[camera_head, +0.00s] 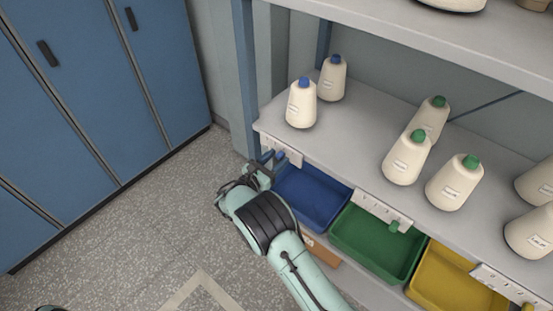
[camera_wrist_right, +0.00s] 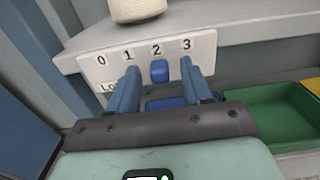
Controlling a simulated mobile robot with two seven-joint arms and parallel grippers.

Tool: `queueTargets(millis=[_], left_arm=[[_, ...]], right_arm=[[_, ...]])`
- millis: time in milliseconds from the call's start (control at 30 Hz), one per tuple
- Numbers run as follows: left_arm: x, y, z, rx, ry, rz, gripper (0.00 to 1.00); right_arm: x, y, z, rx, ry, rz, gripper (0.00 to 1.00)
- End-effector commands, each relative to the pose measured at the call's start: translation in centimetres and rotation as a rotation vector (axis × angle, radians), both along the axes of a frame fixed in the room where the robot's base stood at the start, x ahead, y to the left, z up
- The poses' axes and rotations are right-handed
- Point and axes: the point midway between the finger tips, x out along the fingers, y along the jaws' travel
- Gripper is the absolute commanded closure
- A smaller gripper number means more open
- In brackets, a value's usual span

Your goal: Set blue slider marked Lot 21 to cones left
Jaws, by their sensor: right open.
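The blue slider (camera_wrist_right: 159,71) sits on a white scale plate (camera_wrist_right: 97,68) under the shelf edge, below the printed 2. The plate reads 0, 1, 2, 3; its lot text is mostly hidden behind my gripper, with only "Lo" showing. My right gripper (camera_wrist_right: 158,66) is open, with one blue finger on each side of the slider; I cannot tell whether either touches it. In the head view my right gripper (camera_head: 265,166) is at the plate (camera_head: 290,153) at the shelf's left end. Two blue-topped cones, a front one (camera_head: 301,105) and a rear one (camera_head: 333,79), stand above it.
Blue (camera_head: 318,208), green (camera_head: 378,246) and yellow (camera_head: 450,285) trays sit below the shelf (camera_head: 355,125). Green-topped cones (camera_head: 407,158) stand farther right. A second plate (camera_head: 383,210) carries a green slider (camera_head: 396,226). Blue lockers (camera_head: 75,100) stand left, with open floor between.

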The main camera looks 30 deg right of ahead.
Motion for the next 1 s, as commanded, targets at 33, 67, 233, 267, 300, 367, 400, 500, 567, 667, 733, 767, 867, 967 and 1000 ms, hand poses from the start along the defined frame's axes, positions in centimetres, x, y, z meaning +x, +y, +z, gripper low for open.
queueTargets(millis=[33, 67, 233, 267, 300, 367, 400, 500, 567, 667, 733, 767, 867, 967, 1000], left_arm=[[0.0, 0.0, -0.1, 0.000, 0.000, 0.000, 0.57], [-0.1, 0.0, -0.2, 0.000, 0.001, 0.000, 0.57], [-0.2, 0.0, -0.6, 0.000, 0.002, 0.000, 0.57], [-0.3, 0.0, -0.6, 0.000, 0.003, 0.000, 0.57], [-0.3, 0.0, -0.7, 0.000, 0.003, 0.000, 0.57], [-0.3, 0.0, -0.8, 0.000, 0.003, 0.000, 0.57], [-0.3, 0.0, -0.8, 0.000, 0.003, 0.000, 0.57], [-0.4, 0.0, -1.0, 0.000, 0.004, 0.000, 0.57], [-0.4, 0.0, -1.0, 0.000, 0.005, 0.001, 0.57], [-0.4, 0.0, -1.1, 0.001, 0.005, 0.000, 0.57], [-0.4, 0.0, -1.1, 0.001, 0.005, 0.000, 0.57], [-0.4, 0.0, -1.1, 0.001, 0.005, 0.000, 0.57], [-0.4, 0.0, -1.1, 0.001, 0.005, 0.000, 0.57], [-0.4, 0.0, -1.1, 0.001, 0.005, 0.000, 0.57], [-0.4, 0.0, -1.1, 0.001, 0.005, 0.000, 0.57]], right_arm=[[-0.2, 0.7, -0.1, 0.002, 0.001, 0.004, 0.51], [-0.4, 1.2, -0.1, 0.002, 0.001, 0.004, 0.51], [-1.7, 4.6, -0.1, 0.001, 0.001, 0.007, 0.51], [-2.0, 5.3, -0.1, 0.001, 0.002, 0.007, 0.51], [-2.4, 6.1, -0.2, 0.001, 0.001, 0.007, 0.51], [-2.9, 7.3, -0.2, 0.000, 0.002, 0.006, 0.51], [-3.2, 8.1, -0.2, 0.000, 0.002, 0.006, 0.51], [-3.9, 9.8, -0.1, 0.000, 0.003, 0.005, 0.51], [-4.2, 10.5, -0.1, -0.001, 0.002, 0.003, 0.51], [-4.6, 11.4, -0.1, 0.000, 0.002, 0.003, 0.51], [-4.7, 11.7, -0.1, 0.000, 0.003, 0.003, 0.51], [-4.8, 11.8, -0.1, 0.000, 0.003, 0.002, 0.51], [-4.9, 11.9, -0.1, -0.001, 0.003, 0.001, 0.51], [-4.8, 11.9, -0.1, -0.001, 0.003, 0.001, 0.51], [-4.8, 11.9, -0.1, -0.001, 0.003, 0.001, 0.51]])
